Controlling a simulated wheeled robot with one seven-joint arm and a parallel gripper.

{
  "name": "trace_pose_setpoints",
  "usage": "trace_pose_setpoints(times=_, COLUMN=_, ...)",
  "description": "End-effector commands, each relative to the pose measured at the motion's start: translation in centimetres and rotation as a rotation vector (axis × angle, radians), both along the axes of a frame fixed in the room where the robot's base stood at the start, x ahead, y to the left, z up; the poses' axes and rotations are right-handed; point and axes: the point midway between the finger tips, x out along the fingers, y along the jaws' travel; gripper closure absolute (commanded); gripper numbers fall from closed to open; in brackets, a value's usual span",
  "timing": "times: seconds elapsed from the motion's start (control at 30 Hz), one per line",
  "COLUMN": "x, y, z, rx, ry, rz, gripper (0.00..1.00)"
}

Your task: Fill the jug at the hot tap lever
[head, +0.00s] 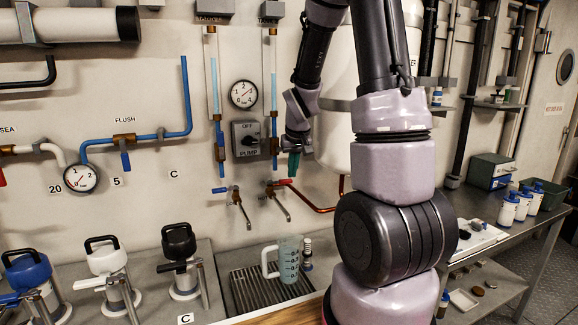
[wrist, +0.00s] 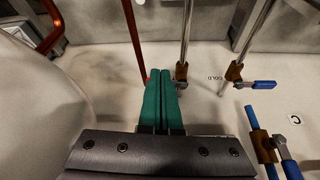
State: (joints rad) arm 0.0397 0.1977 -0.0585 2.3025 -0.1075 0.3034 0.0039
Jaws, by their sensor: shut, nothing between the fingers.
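The jug (head: 288,262), translucent with a pale handle on its left, stands upright on the drain grate. In the head view it appears below the hot tap's spout (head: 281,208); its fill level is unclear. The red hot tap lever (head: 286,182) is on the wall tap above. My gripper (head: 294,163) is shut and empty, its green fingertips pointing down just above the red lever. In the wrist view the green fingers (wrist: 162,102) lie together beside the brass tap body (wrist: 181,74) and hide most of the red lever. Contact cannot be told.
The cold tap with its blue lever (head: 221,190) is left of the hot one; its lever also shows in the wrist view (wrist: 260,84). A large pale tank (head: 338,120) stands close right of my gripper. Several lidded handled vessels (head: 107,265) stand at left. A copper pipe (head: 318,208) runs nearby.

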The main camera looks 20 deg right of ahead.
Motion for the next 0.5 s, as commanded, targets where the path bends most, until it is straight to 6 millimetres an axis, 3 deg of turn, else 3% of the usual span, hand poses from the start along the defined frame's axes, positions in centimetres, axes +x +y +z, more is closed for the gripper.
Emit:
trace_pose_setpoints(times=0.27, x=2.1, y=-0.3, z=-5.7, rx=0.0, ry=0.005, rz=0.001, gripper=1.0)
trace_pose_setpoints(times=0.5, x=5.4, y=-0.8, z=-5.6, rx=0.001, ry=-0.001, rz=0.0, gripper=1.0)
